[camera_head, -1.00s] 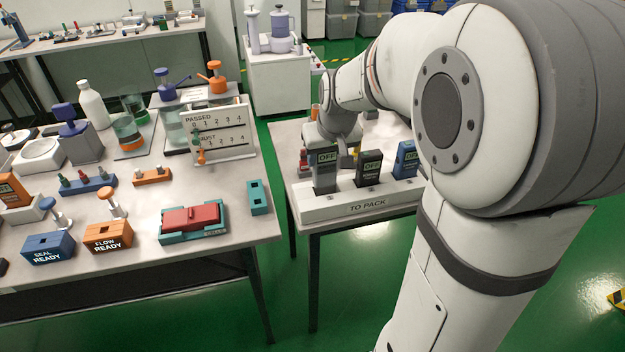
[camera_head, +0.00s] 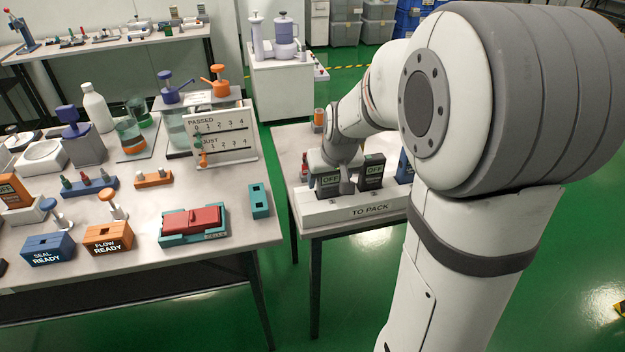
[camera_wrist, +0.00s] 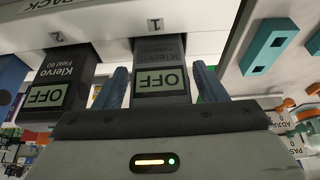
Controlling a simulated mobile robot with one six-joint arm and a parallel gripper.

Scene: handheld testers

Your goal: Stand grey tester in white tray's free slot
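The grey tester (camera_head: 329,181) with an OFF screen stands upright in the left slot of the white tray (camera_head: 322,213), marked TO PACK. In the wrist view, the grey tester (camera_wrist: 160,80) sits at the slot marked 1, its lower end hidden in the tray. My gripper (camera_head: 332,176) is around it from above. In the wrist view, the two blue fingers of my gripper (camera_wrist: 161,86) flank the tester with a narrow gap on each side. A black tester (camera_head: 371,172) stands in the slot marked 2. A blue tester (camera_head: 404,168) is further right, partly hidden by my arm.
The left table carries a teal holder with a red device (camera_head: 192,222), a small teal block (camera_head: 260,201) and a PASSED counter board (camera_head: 222,137). A floor gap separates the two tables. A small red bottle (camera_head: 305,165) stands behind the tray.

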